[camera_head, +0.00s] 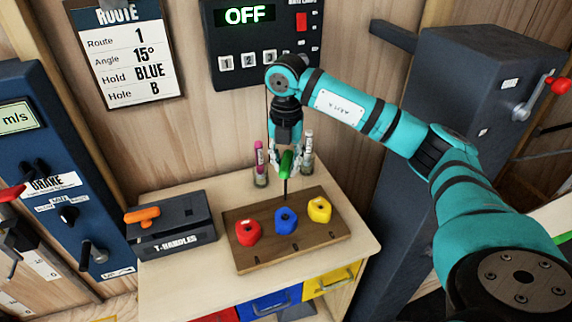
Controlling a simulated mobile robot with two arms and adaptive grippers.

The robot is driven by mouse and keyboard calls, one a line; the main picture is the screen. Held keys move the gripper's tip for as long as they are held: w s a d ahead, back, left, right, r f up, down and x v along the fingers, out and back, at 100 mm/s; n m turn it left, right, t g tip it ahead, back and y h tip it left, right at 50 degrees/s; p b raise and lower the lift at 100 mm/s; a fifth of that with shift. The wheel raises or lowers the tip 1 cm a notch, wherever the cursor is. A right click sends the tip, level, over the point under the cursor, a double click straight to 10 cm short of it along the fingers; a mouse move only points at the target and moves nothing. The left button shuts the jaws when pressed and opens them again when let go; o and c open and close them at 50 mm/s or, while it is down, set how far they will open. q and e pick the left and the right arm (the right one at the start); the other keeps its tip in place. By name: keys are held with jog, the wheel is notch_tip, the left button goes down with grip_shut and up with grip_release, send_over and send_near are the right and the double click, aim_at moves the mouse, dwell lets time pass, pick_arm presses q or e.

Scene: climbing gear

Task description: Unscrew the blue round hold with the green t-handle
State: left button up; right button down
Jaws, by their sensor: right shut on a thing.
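My right gripper (287,160) is shut on the green t-handle (287,163). The handle's dark shaft points down behind the blue round hold (286,219). The shaft tip appears just above and behind the blue hold; I cannot tell whether it touches it. The blue hold sits in the middle of a brown wooden board (325,238), between a red hold (247,232) and a yellow hold (319,209). My left gripper is not in view.
A dark T-HANDLES box (178,241) with an orange t-handle (142,214) stands left of the board. Two small bottles (261,172) (308,160) stand behind it. A route sheet (125,55) and an OFF panel (243,52) hang on the wall. A grey cabinet (440,90) stands right.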

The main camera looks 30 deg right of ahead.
notch_tip(320, 180, up, 7)
jog(key=p, duration=0.4)
jog(key=shift+f, duration=0.3)
